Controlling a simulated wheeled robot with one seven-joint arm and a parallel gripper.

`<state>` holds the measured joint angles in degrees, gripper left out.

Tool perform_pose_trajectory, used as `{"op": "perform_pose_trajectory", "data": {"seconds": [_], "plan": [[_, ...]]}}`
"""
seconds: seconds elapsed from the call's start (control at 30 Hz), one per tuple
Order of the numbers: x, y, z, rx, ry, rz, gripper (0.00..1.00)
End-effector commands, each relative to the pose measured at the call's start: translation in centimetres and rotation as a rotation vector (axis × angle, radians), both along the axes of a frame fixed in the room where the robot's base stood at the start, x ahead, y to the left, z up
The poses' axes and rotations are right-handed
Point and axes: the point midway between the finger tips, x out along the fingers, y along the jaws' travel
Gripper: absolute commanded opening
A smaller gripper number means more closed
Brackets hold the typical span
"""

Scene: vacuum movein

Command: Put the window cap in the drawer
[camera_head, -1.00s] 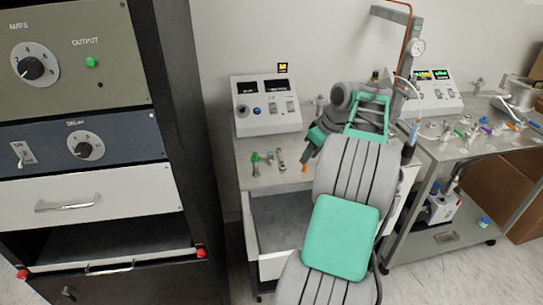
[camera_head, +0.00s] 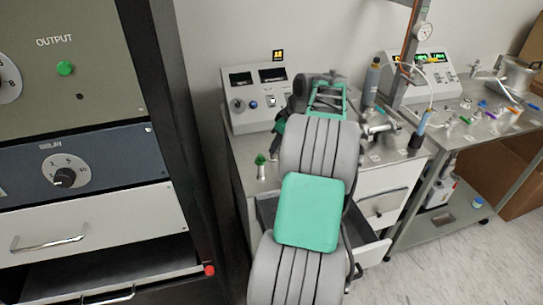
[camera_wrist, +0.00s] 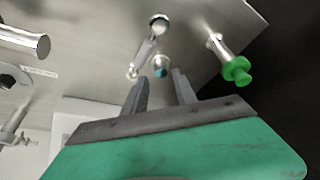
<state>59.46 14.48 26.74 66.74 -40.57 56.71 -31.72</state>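In the wrist view, my gripper (camera_wrist: 160,76) has its two fingers apart, pointing at small metal fittings on the grey bench top. A small fitting with a dark blue end (camera_wrist: 161,66) lies just beyond the gap between the fingertips. Above it is a silver fitting with a round glassy face (camera_wrist: 158,24). I cannot tell for sure which is the window cap. Nothing is visibly held. In the head view, the drawer (camera_head: 266,208) under the bench is pulled open, its middle hidden behind my arm. My gripper's fingertips are hidden there.
A green-ended fitting (camera_head: 261,166) stands on the bench; it also shows in the wrist view (camera_wrist: 236,69). A control box (camera_head: 262,98) stands behind. The dark rack (camera_head: 160,90) is close on the left. A second bench (camera_head: 500,125) with small parts is at right.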

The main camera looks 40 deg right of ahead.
Motion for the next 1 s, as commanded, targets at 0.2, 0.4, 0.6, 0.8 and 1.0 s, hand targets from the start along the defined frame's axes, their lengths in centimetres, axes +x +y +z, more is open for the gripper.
{"op": "perform_pose_trajectory", "data": {"seconds": [0.2, 0.4, 0.6, 0.8, 1.0], "plan": [[1.1, 0.4, -3.0, 0.0, 0.0, 0.002, 0.33], [1.2, 0.5, -3.1, 0.001, 0.0, 0.004, 0.33], [1.3, 0.6, -3.1, 0.0, 0.0, 0.004, 0.18], [1.3, 0.6, -3.1, 0.001, 0.0, 0.005, 0.01], [1.3, 0.6, -3.1, 0.0, 0.0, 0.004, 0.0]]}}
